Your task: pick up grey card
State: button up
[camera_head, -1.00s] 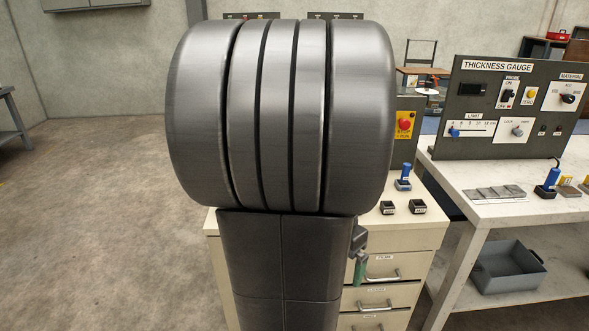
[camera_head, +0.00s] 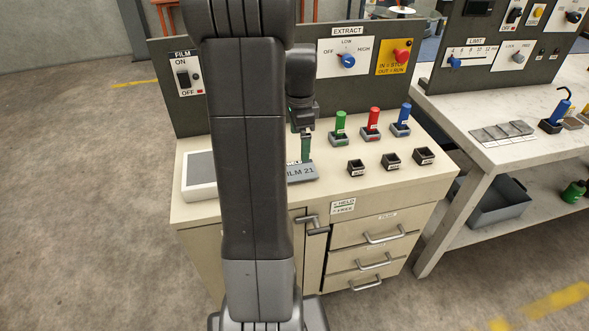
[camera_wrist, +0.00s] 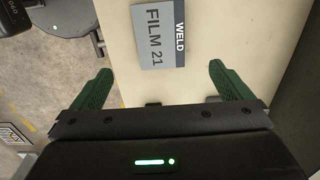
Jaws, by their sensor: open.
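The grey card (camera_head: 302,172), marked "FILM 21", lies on the top of the cream cabinet, partly hidden behind my arm in the head view. In the wrist view the grey card (camera_wrist: 153,48) shows with a dark "WELD" strip along its right side. My gripper (camera_wrist: 161,68) is open, its two green fingers spread wide to either side of the card's near end, with nothing between them. In the head view my gripper (camera_head: 306,150) points down above the card; I cannot tell the exact height gap.
Green (camera_head: 340,127), red (camera_head: 373,122) and blue (camera_head: 403,118) handled tools stand at right, behind small black holders (camera_head: 391,160). A dark control panel (camera_head: 188,110) rises behind. A lever (camera_head: 311,224) is on the cabinet front.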

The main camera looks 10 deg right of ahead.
send_over(297, 171)
jog(key=f, duration=0.5)
jog(key=shift+w+d+f, duration=0.1)
jog(key=shift+d, duration=0.15)
jog(key=shift+a+f, duration=0.15)
jog(key=shift+f, duration=1.2)
jog(key=shift+a+f, duration=0.1)
jog(key=shift+f, duration=1.2)
jog(key=shift+f, duration=0.2)
